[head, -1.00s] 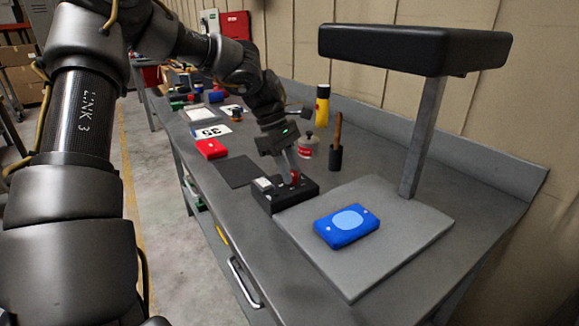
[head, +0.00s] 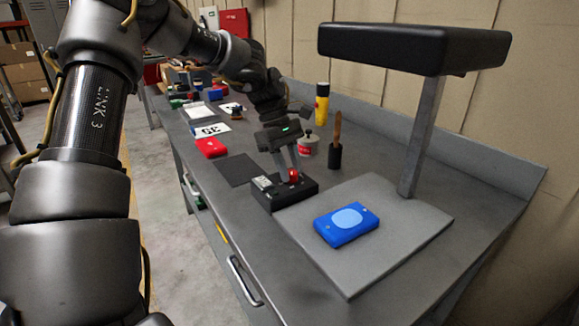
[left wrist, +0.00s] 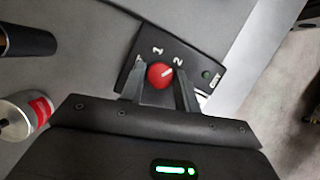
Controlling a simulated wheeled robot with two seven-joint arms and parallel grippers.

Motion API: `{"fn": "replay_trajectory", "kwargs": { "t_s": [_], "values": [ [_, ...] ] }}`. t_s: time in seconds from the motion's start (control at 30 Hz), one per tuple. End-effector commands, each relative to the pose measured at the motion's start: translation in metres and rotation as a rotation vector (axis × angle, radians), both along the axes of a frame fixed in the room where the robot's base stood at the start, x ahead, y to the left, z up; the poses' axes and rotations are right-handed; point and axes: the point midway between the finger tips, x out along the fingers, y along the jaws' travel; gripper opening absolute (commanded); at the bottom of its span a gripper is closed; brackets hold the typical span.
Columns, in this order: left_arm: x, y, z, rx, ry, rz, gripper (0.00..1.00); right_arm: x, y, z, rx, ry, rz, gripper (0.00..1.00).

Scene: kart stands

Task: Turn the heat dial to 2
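The heat dial (left wrist: 160,75) is a round red knob with a white pointer mark, on a black control box (head: 284,193) with the labels 1 and 2 and a green light. In the left wrist view the mark points up and right, towards the 2. The knob also shows in the head view (head: 293,175). My left gripper (head: 285,172) is above the box, its two fingers spread. In the left wrist view (left wrist: 160,93) the fingers lie either side of the knob, with gaps visible; I cannot tell their exact height over it. My right gripper is out of view.
A grey heat-press plate (head: 400,225) with a blue block (head: 346,224) stands right of the box under a black overhead head (head: 415,48). A red-labelled tin (head: 309,145), a wooden-handled tool (head: 336,145) and a yellow bottle (head: 322,105) stand behind. A dark mat (head: 238,171) lies left.

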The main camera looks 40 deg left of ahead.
Motion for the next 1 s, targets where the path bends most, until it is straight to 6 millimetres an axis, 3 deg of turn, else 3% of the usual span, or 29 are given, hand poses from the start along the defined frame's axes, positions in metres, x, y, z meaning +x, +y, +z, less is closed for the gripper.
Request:
{"fn": "replay_trajectory", "kwargs": {
  "t_s": [0.13, 0.47, 0.67, 0.9, 1.0],
  "values": [
    [0.000, 0.000, 0.000, 0.000, 0.000, 0.000, 0.50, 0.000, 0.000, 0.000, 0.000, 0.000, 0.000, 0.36],
    [0.000, 0.001, 0.003, 0.000, 0.000, 0.001, 0.50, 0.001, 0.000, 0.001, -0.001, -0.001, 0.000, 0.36],
    [0.001, 0.013, 0.033, 0.001, -0.002, 0.002, 0.50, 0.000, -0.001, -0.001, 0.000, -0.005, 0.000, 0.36],
    [0.002, 0.032, 0.083, 0.000, -0.004, 0.002, 0.50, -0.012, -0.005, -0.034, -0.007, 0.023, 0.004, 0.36],
    [0.001, 0.036, 0.090, 0.000, 0.000, 0.001, 0.50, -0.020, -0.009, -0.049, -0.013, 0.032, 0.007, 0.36]
  ]
}}
